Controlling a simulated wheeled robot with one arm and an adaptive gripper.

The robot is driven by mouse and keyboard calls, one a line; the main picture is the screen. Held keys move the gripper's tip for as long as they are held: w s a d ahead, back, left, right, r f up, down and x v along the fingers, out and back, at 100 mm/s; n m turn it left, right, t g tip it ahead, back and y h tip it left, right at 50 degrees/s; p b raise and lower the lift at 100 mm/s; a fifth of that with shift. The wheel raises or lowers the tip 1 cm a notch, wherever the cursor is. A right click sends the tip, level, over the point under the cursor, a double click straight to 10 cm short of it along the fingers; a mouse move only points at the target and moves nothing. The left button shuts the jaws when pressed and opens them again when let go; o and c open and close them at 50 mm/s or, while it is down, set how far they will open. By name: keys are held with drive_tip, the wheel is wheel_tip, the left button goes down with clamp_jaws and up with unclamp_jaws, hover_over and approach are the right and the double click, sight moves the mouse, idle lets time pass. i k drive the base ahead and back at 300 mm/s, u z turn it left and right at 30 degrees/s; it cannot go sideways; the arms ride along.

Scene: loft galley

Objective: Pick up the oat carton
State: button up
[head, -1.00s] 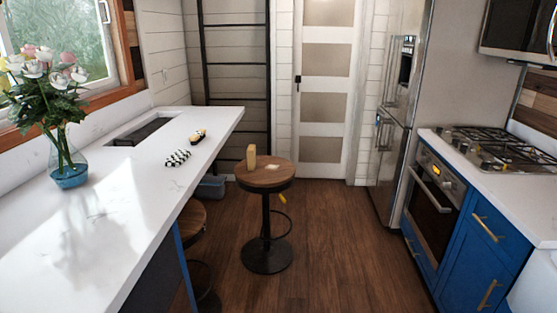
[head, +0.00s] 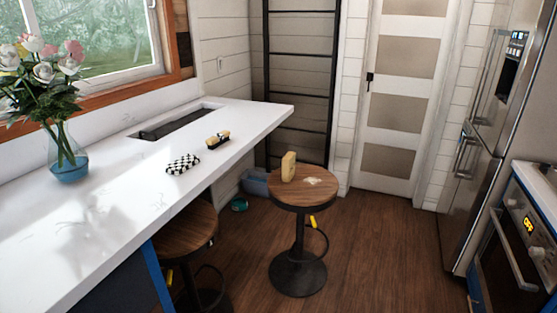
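A small upright tan box (head: 289,166) stands on the round wooden top of a black-based stool (head: 302,200) in the head view. It may be the oat carton; no label is readable at this size. A flat pale item (head: 313,181) lies beside it on the stool top. My gripper is not in view.
A long white counter (head: 110,235) on the left holds a flower vase (head: 66,160), a checkered item (head: 183,164) and a dark-and-tan item (head: 217,140). A second stool (head: 187,233) is partly under it. A blue bin (head: 256,183) sits behind. Wood floor right of the stool is clear up to the fridge (head: 475,140) and oven (head: 515,245).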

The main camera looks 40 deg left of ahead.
sight(288, 160)
drive_tip(key=u, duration=0.45)
drive_tip(key=i, duration=1.7)
drive_tip(key=u, duration=1.7)
drive_tip(key=i, duration=0.9)
drive_tip(key=u, duration=1.2)
drive_tip(key=i, duration=0.2)
drive_tip(key=u, duration=0.15)
